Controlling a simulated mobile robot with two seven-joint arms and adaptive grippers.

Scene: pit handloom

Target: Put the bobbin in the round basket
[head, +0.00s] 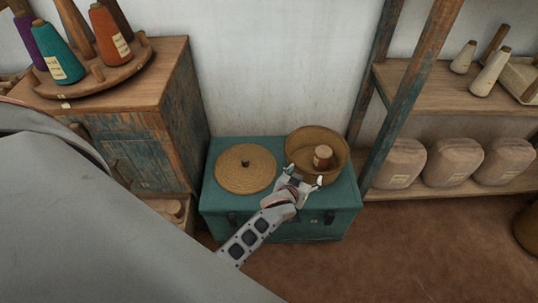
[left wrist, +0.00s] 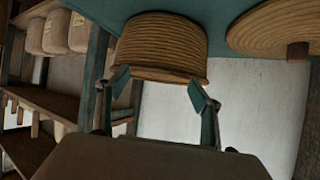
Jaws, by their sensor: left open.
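The round basket (head: 293,141) is a shallow woven bowl on the right part of a teal chest. A small bobbin (head: 322,157), brown with a paler top, stands inside the basket, towards its right side. My left gripper (head: 304,183) is open and empty at the near rim of the basket, apart from the bobbin. In the left wrist view, which is turned over, the basket's ribbed outer wall (left wrist: 165,45) lies beyond my two spread fingertips (left wrist: 160,88). The bobbin is hidden there. My right gripper is not in view.
A round woven lid (head: 240,175) with a small knob lies left of the basket on the teal chest (head: 270,229). A wooden cabinet (head: 182,110) with thread cones stands left. A shelf rack (head: 430,92) with cones and wrapped bundles stands right.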

